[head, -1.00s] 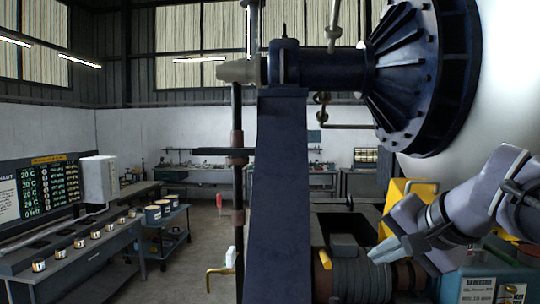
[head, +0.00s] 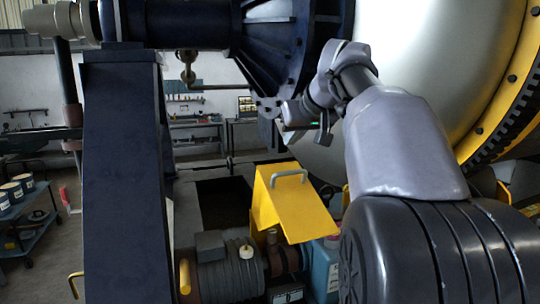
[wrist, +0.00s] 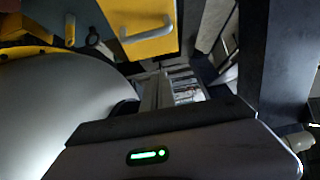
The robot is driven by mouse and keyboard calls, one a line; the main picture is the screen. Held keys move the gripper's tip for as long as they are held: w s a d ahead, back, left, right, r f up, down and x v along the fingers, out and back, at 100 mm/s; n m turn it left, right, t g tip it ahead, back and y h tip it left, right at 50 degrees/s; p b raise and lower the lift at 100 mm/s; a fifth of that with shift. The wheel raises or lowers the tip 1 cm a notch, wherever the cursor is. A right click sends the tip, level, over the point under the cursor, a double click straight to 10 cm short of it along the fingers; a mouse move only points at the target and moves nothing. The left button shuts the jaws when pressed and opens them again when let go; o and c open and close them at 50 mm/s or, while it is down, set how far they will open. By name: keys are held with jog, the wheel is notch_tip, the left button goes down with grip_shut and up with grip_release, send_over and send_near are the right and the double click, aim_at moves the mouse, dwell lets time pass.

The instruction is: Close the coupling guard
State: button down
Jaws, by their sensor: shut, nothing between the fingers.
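The coupling guard (head: 298,212) is a yellow sheet-metal cover with a grey bar handle (head: 289,176) on its upper part. In the head view it stands raised and tilted beside the motor, with the coupling (head: 284,262) showing below it. Its yellow face (wrist: 150,44) and grey handle (wrist: 147,30) also show at the top of the wrist view. My gripper (head: 294,122) is shut and empty, above the guard and apart from it. Its dark front edge and green-lit body fill the bottom of the wrist view.
A ribbed grey motor (head: 232,277) sits left of the coupling, and a teal box (head: 325,265) right of it. A dark blue column (head: 125,180) stands at the left. A large pale drum (head: 440,70) with a yellow rim is close behind my arm.

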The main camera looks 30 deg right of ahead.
aim_at(288, 172)
jog(key=x, duration=0.4)
jog(key=p+x, duration=0.1)
jog(key=x, duration=0.2)
jog(key=shift+w+d+f, duration=0.15)
jog(key=shift+d+f, duration=0.15)
jog(key=shift+f, duration=0.1)
jog(key=shift+s+a+f+b, duration=0.3)
jog(key=shift+s+f, duration=0.2)
jog(key=shift+s, duration=0.1)
jog(key=shift+s+a+f+b, duration=0.2)
jog(key=shift+s+f+b, duration=0.05)
jog(key=shift+s+f, duration=0.4)
jog(key=shift+s, duration=0.35)
jog(key=shift+w+f, duration=0.1)
jog(key=shift+w, duration=0.15)
jog(key=shift+s, duration=0.1)
